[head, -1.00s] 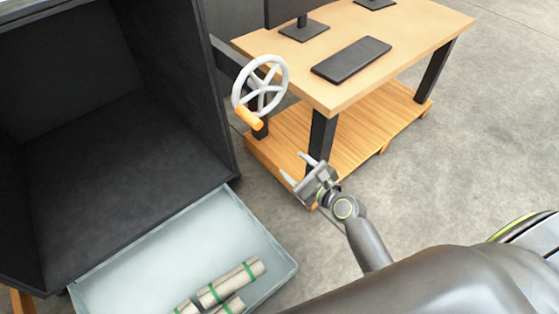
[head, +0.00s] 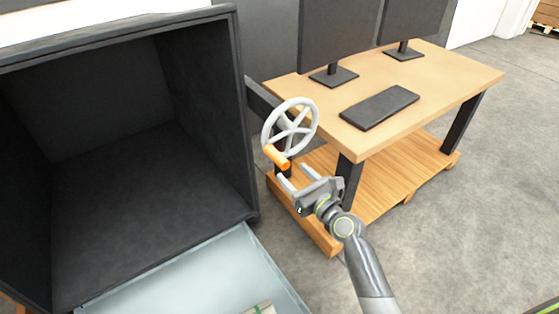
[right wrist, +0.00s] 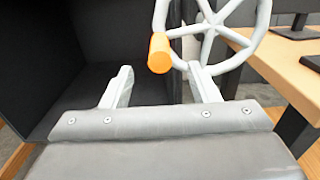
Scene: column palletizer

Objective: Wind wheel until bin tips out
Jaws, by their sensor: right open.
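The grey spoked wheel (head: 291,127) stands beside the right side of the dark bin. Its orange handle (head: 276,156) is at the lower left of the rim. My right gripper (head: 293,177) is open and empty, just below and to the right of the handle, apart from it. In the right wrist view the handle (right wrist: 158,54) shows beyond and between the two fingertips, with the wheel (right wrist: 208,28) behind. The bin (head: 140,150) has its open side facing me and looks empty inside. My left gripper is not in view.
A pale metal tray (head: 190,275) lies below the bin's opening, with part of a pale roll (head: 263,308) at the bottom edge. A wooden desk (head: 420,85) with a black keyboard (head: 380,106) and monitors stands close right of the wheel. Floor at right is clear.

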